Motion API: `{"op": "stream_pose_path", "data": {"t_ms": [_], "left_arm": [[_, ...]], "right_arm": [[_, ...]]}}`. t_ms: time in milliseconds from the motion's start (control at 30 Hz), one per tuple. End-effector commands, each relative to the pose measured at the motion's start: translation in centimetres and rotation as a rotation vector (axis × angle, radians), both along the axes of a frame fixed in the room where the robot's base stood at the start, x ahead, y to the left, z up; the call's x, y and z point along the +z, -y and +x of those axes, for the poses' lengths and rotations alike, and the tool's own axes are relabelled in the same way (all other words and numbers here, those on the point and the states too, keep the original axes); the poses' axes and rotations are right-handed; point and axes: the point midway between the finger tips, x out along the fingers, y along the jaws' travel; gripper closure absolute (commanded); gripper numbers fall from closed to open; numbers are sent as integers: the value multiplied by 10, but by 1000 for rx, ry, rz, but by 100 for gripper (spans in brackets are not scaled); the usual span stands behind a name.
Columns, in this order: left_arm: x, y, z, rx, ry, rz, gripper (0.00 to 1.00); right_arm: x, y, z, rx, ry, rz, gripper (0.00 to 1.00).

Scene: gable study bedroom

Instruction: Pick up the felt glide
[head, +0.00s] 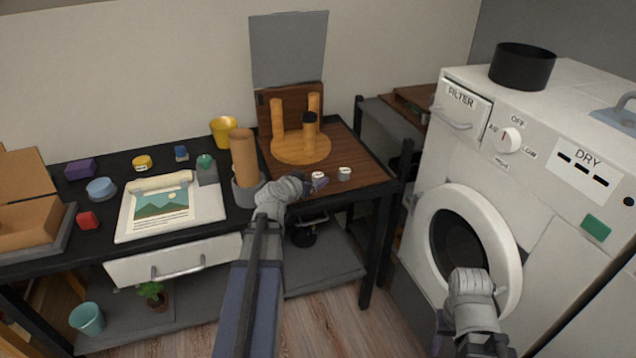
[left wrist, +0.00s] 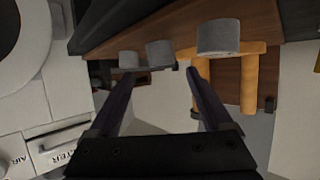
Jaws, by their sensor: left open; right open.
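Small grey-white round pads, which look like the felt glides, stand on the brown wooden board at the table's right. In the head view one pad (head: 344,173) is clear and another (head: 318,175) is partly hidden by my left gripper (head: 314,186). The left wrist view shows three pads: a left one (left wrist: 128,60), a middle one (left wrist: 160,53) and a right one (left wrist: 218,38). There my left gripper (left wrist: 160,74) is open and empty, its fingertips close to the middle pad. My right gripper (head: 439,328) is low before the dryer, mostly hidden by its wrist.
An upturned wooden stool (head: 300,149) stands behind the pads, one leg black-tipped. A brown cylinder (head: 244,160) in a grey holder stands left of my left gripper. The white dryer (head: 455,140) is at the right. A picture sheet (head: 150,222) lies left.

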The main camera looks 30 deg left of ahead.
Motion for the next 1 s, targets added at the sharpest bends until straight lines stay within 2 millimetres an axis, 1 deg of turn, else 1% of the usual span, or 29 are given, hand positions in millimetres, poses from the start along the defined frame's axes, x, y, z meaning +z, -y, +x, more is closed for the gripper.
{"op": "stream_pose_path", "data": {"t_ms": [33, 167, 267, 467, 500, 600, 800, 833, 867, 1000], "left_arm": [[-3, 0, 5, -1, 0, 0, 17], [-3, 0, 5, -1, 0, -1, 17], [-7, -2, 11, -1, 0, 0, 17], [-23, -8, 36, -1, -1, 0, 17], [-24, -8, 41, -2, -1, 0, 17], [-26, -8, 50, -2, -1, -1, 17], [-25, -7, 50, -1, -1, 0, 17], [-25, -7, 50, -1, -1, 0, 18], [-25, -7, 49, -1, -1, 0, 21], [-25, -7, 49, -1, -1, 0, 37]], "right_arm": [[-3, 0, 0, 0, 0, 0, 50], [-3, 0, 0, 0, 0, 0, 50], [-7, 0, 0, 0, 0, 0, 50], [-22, 0, 0, 0, 0, 0, 50], [-24, 0, 0, 0, 0, 0, 50], [-26, 0, 0, 0, 0, 0, 50], [-25, 0, 0, 0, 0, 0, 50], [-25, 0, 0, 0, 0, 0, 50], [-25, 0, 0, 0, 0, 0, 50], [-25, 0, 0, 0, 0, 0, 50]]}}
